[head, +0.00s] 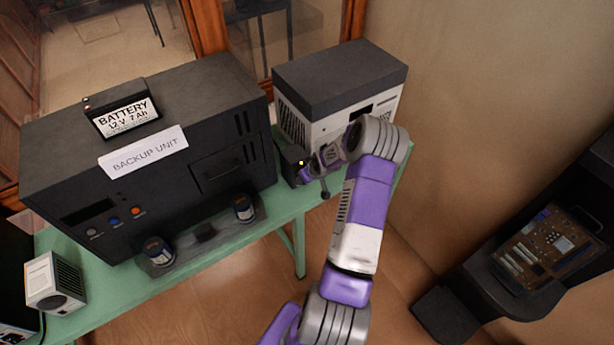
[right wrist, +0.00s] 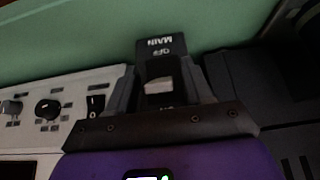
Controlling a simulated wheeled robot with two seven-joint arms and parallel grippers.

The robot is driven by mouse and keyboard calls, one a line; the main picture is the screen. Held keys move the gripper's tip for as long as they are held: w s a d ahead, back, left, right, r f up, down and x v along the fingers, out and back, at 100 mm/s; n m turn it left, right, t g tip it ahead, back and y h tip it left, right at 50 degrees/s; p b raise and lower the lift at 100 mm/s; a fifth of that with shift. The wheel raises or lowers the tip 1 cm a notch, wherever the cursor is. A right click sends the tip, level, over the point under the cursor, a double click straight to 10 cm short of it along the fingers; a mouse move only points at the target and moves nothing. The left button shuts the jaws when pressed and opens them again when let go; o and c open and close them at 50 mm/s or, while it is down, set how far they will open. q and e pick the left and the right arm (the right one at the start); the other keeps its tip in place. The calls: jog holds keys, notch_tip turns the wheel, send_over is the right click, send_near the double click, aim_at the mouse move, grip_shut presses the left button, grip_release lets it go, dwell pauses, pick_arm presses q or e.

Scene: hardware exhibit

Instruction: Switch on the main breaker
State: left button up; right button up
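The main breaker (right wrist: 160,46) is a black block with a "MAIN" label and an "OFF" mark, seen upside down in the right wrist view. Its light grey switch (right wrist: 159,86) lies between my right gripper's dark fingers (right wrist: 158,78). The fingers stand apart, one on each side of the switch; I cannot tell whether they touch it. A second mark below the switch is partly hidden by the gripper. In the head view my right gripper (head: 306,172) is beside a small black box (head: 290,160) between two larger units. My left gripper is not in view.
Two dark cylinders (head: 158,250) stand in front. A knob panel (right wrist: 75,110) is close left of my right gripper.

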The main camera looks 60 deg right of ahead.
jog(key=p+v, duration=0.1)
jog(key=v, duration=0.6)
jog(key=shift+r, duration=0.25)
